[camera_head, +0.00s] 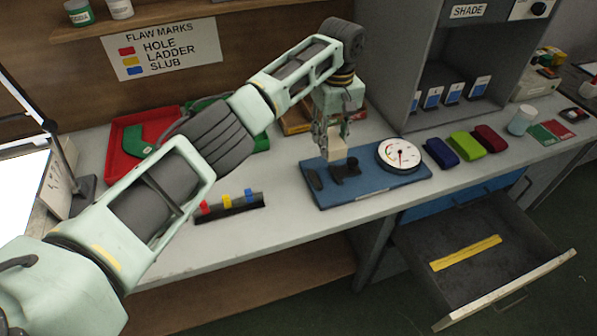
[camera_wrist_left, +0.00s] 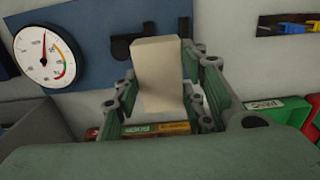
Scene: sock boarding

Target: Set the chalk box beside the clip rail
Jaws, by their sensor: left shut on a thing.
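My left gripper (camera_head: 333,138) points down over the blue gauge board (camera_head: 385,190), shut on the cream chalk box (camera_head: 337,154). In the left wrist view the pale chalk box (camera_wrist_left: 158,70) stands between the two fingers of the gripper (camera_wrist_left: 160,84). Whether it touches the black fixture beneath cannot be told. The clip rail (camera_head: 250,207), a dark bar with red, yellow and blue clips, lies near the table's front edge, left of the gauge board. It shows partly at the top right of the left wrist view (camera_wrist_left: 268,28). My right gripper is not in view.
A white dial gauge (camera_head: 399,154) sits on the gauge board's right side. Red (camera_head: 124,152) and green trays stand behind my left arm. Blue, green and red blocks (camera_head: 466,146) lie at right. An open drawer (camera_head: 480,245) juts out below. Bare table surrounds the rail.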

